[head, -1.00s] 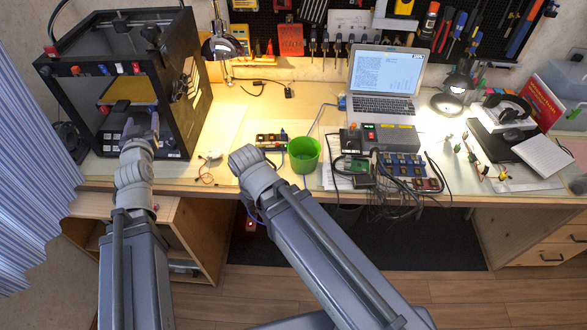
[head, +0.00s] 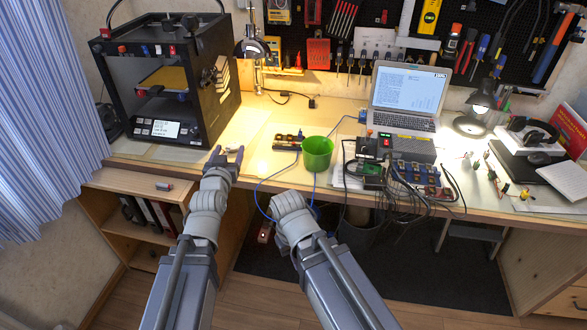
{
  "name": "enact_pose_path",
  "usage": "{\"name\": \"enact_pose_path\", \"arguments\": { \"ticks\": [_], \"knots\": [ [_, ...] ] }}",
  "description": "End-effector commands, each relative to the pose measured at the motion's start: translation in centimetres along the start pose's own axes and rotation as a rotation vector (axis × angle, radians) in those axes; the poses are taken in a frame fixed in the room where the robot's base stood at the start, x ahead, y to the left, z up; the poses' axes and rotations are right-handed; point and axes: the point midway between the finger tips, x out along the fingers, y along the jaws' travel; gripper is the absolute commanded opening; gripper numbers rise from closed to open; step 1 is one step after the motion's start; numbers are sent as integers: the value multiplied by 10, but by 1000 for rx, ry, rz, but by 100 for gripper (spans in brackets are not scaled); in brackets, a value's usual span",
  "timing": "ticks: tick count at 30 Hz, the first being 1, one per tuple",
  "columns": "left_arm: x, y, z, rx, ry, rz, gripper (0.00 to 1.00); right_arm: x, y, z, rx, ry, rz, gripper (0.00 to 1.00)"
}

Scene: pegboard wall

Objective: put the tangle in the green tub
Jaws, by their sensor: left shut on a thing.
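The green tub (head: 317,155) stands upright near the desk's front edge, and I see nothing in it. My left gripper (head: 227,152) is over the desk's front edge, left of the tub and apart from it. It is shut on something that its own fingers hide. That is roughly where a small pale thing with thin wires, which looks like the tangle, lay before. I cannot make out the tangle itself now. My right arm reaches in below the tub, and its wrist hides its gripper.
A 3D printer (head: 165,85) stands at the left. Right of the tub are circuit boards (head: 412,175) with many loose cables, and a laptop (head: 405,95) behind. A small dark device (head: 287,142) lies just left of the tub. The desk behind my left gripper is clear.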

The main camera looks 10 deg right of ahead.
Motion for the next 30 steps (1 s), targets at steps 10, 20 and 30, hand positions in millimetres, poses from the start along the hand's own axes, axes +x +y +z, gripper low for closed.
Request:
{"name": "enact_pose_path", "arguments": {
  "ticks": [10,20,30],
  "knots": [
    [11,91,108,37,2,140,0,109,-10,-6,-1,0,0,0],
    [10,125,136,51,3,192,0,136,-13,-8,-1,0,0,0],
    [10,125,135,51,3,194,0,136,-13,-8,-1,0,0,0]
  ]
}}
